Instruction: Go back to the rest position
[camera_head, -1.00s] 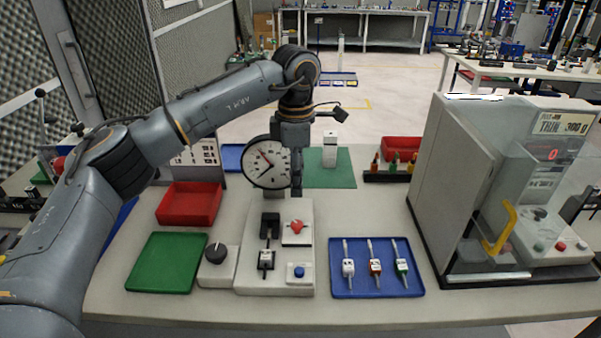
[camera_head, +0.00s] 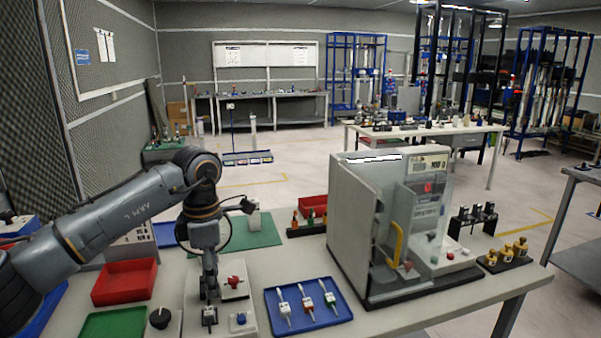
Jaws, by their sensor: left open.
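My left arm comes in from the left, and its gripper (camera_head: 209,277) points down over the pale control panel (camera_head: 190,322). The fingers look open, with nothing seen between them. The gripper hangs in front of the round dial gauge (camera_head: 225,237) and hides most of it. I cannot tell whether the fingers touch the panel. My right gripper is not in view.
A blue tray (camera_head: 341,314) with several small switches lies right of the panel. A big grey test machine (camera_head: 350,225) stands further right. A red bin (camera_head: 124,282), green tray (camera_head: 113,324) and black knob (camera_head: 160,318) are on the left. Open floor (camera_head: 300,165) lies behind.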

